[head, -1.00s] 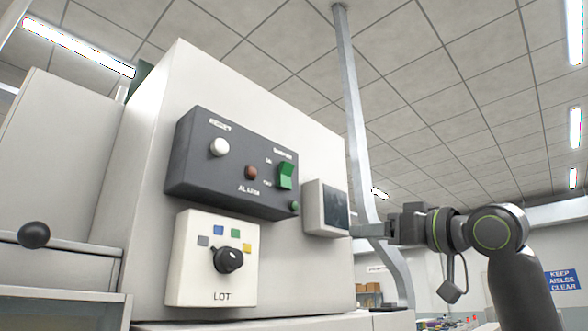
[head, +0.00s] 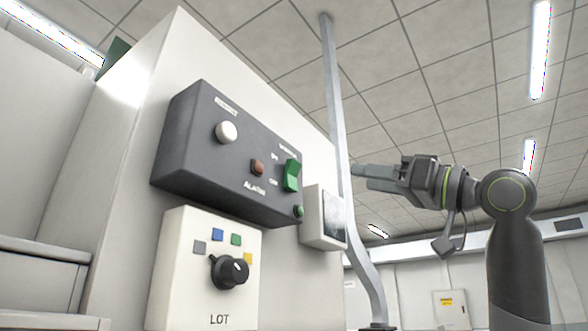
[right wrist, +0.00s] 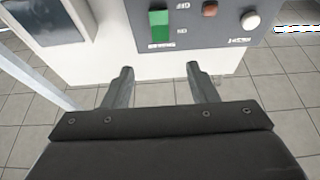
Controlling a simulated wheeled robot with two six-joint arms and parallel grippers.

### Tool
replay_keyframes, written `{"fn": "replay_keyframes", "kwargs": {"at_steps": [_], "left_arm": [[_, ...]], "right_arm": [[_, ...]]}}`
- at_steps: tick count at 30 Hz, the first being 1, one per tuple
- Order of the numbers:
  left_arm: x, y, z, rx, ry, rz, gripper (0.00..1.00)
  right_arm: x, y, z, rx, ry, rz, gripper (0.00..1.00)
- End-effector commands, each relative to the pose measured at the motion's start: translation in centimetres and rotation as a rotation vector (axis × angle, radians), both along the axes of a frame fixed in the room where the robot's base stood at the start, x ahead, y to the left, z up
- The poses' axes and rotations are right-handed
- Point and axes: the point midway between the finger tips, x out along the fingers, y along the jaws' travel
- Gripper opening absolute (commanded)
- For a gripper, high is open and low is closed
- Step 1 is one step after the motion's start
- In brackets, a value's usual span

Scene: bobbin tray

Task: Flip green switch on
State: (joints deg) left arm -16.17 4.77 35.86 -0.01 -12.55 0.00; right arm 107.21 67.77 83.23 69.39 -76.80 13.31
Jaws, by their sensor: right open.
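The green switch (head: 292,175) is a rocker on the right part of a dark grey control box (head: 205,150), with small ON and OFF labels to its left. It also shows in the right wrist view (right wrist: 159,25), near the top, ahead of the fingers. My right gripper (head: 368,178) is open and empty, to the right of the switch and apart from it. In the right wrist view the two fingers (right wrist: 160,80) are spread, with the switch beyond the gap between them. I cannot tell which way the rocker is tipped. My left gripper is in neither view.
The box also carries a white button (head: 226,132), a red-brown alarm button (head: 257,167) and a small green button (head: 298,211). Below is a LOT panel with a black knob (head: 230,271). A small screen (head: 325,217) and a grey post (head: 337,120) stand right of the box.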

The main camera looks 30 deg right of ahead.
Motion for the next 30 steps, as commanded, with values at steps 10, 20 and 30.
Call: {"fn": "replay_keyframes", "kwargs": {"at_steps": [10, 20, 30], "left_arm": [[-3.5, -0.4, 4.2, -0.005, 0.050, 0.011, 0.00], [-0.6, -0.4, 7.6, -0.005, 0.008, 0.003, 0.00], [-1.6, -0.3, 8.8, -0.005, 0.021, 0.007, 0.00]], "right_arm": [[6.3, 2.7, 3.2, -0.002, 0.005, 0.003, 0.53], [11.3, 4.7, 5.4, -0.002, 0.004, 0.001, 0.53], [13.4, 5.6, 6.0, -0.001, 0.001, 0.000, 0.53]]}}
